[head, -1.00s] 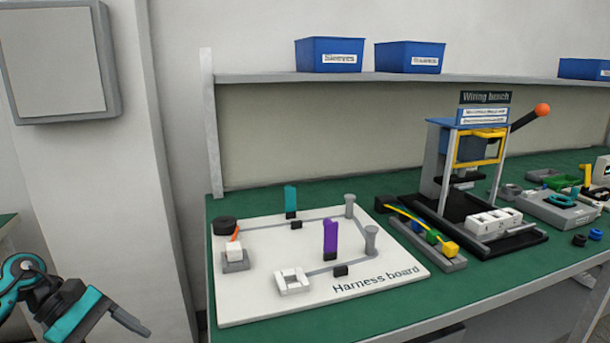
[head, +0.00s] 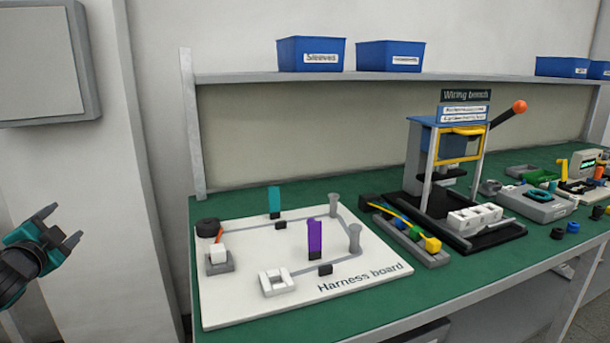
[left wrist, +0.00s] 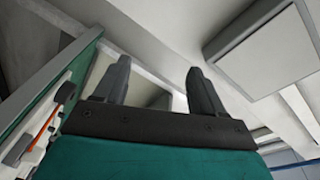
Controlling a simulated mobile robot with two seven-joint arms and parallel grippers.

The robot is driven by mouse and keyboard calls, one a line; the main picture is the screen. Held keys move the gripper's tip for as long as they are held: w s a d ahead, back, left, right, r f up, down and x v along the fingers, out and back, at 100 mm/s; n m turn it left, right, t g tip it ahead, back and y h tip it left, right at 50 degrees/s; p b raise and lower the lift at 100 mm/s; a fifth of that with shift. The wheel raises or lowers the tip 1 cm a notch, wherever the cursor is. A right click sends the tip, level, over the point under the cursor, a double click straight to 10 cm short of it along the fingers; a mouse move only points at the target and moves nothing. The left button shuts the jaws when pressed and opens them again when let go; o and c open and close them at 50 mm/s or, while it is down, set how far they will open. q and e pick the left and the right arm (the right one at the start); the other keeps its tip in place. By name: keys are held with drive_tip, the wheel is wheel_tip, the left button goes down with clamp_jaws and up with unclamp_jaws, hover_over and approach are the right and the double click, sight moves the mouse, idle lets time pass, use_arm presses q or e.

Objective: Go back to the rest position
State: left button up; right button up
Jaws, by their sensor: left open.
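My left gripper (head: 62,228) is at the left edge of the head view, in the air left of the bench and clear of it. Its two fingers are apart with nothing between them. In the left wrist view the open fingers (left wrist: 157,85) point toward the wall, and a strip of the bench shows at the left. My right gripper is not in view.
The green bench (head: 360,305) carries the white harness board (head: 240,305) with upright posts and clips. A press (head: 415,160) with an orange-knobbed lever stands right of it. Blue bins (head: 310,55) sit on the shelf (head: 240,78). A grey wall box (head: 40,60) hangs above my left gripper.

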use_arm(q)
drive_tip(key=s+d+f+n+g+h, duration=0.25)
drive_tip(key=s+d+f, duration=0.35)
drive_tip(key=d+f, duration=0.6)
drive_tip(key=s+d+f+n+g+h, duration=0.1)
drive_tip(key=s+d+f+g+h, duration=0.3)
drive_tip(key=d+f, duration=0.75)
drive_tip(key=s+d+f+n+h, duration=0.2)
drive_tip(key=s+d+f+n, duration=0.1)
drive_tip(key=s+d, duration=1.3)
drive_tip(key=shift+y, duration=0.45)
drive_tip(key=r+p, duration=0.1)
drive_tip(key=p, duration=0.2)
drive_tip(key=a+r+p, duration=0.1)
drive_tip(key=r+p, duration=0.1)
drive_tip(key=p, duration=0.1)
drive_tip(key=a+r+p, duration=0.1)
drive_tip(key=r+p, duration=0.1)
drive_tip(key=p, duration=0.1)
drive_tip(key=shift+s, duration=0.2)
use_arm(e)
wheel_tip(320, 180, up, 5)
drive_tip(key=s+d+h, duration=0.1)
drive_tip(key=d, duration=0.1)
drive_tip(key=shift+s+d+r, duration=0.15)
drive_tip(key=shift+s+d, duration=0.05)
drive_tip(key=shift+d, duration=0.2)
